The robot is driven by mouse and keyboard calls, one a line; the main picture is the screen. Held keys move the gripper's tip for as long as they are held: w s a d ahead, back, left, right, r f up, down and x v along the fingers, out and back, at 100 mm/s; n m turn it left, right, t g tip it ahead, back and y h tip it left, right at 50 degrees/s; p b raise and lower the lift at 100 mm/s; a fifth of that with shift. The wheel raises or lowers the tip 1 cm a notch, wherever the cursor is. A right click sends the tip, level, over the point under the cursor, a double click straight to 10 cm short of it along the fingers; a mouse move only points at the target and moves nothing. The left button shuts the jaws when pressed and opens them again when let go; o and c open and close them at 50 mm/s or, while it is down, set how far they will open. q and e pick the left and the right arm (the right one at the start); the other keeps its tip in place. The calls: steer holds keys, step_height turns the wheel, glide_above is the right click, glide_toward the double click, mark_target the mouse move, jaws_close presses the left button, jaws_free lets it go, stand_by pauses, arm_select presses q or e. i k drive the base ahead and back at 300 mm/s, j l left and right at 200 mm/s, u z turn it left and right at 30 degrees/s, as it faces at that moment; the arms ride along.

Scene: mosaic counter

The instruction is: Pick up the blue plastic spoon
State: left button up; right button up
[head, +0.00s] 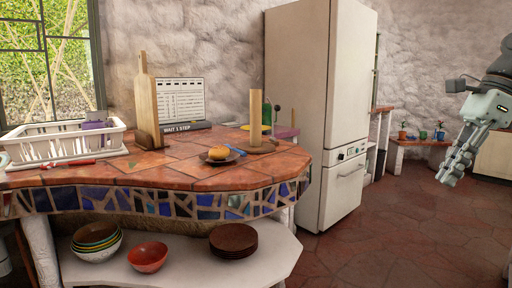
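A small blue item that looks like the blue plastic spoon (235,149) lies on the tiled counter (180,174). It is right beside a small dark plate (206,160) holding a yellow-brown bun (218,153). It is small here, so its exact shape is hard to tell. My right gripper (450,170) hangs in the air at the far right, over the floor and well away from the counter. Its fingers point down and to the left, and nothing shows in them. Their spread is unclear from this side. My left gripper is not in view.
A wooden paper-towel-like post (256,117) and a cutting board (150,98) stand on the counter. A white dish rack (62,142) is at left, with a red-handled utensil (70,162) before it. A fridge (325,110) stands behind right. Open floor (400,240) lies right.

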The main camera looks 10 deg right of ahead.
mark_target(244, 154)
steer(key=i+l+u, duration=0.35)
steer(key=l, duration=0.25)
steer(key=i+l+u, duration=0.35)
steer(key=l, duration=0.35)
steer(key=i+l+u, duration=0.1)
steer(key=l+u, duration=0.3)
steer(key=l, duration=0.35)
steer(key=i+l+u, duration=0.1)
steer(key=l+u, duration=0.25)
steer(key=l, duration=0.45)
steer(key=l+u, duration=0.35)
steer(key=l, duration=0.45)
steer(key=k+l+u, duration=0.15)
steer(key=l+u, duration=0.2)
steer(key=l, duration=0.4)
steer(key=k+l+u, duration=0.35)
steer(key=l, duration=0.45)
steer(key=l+u, duration=0.95)
steer(key=k, duration=0.05)
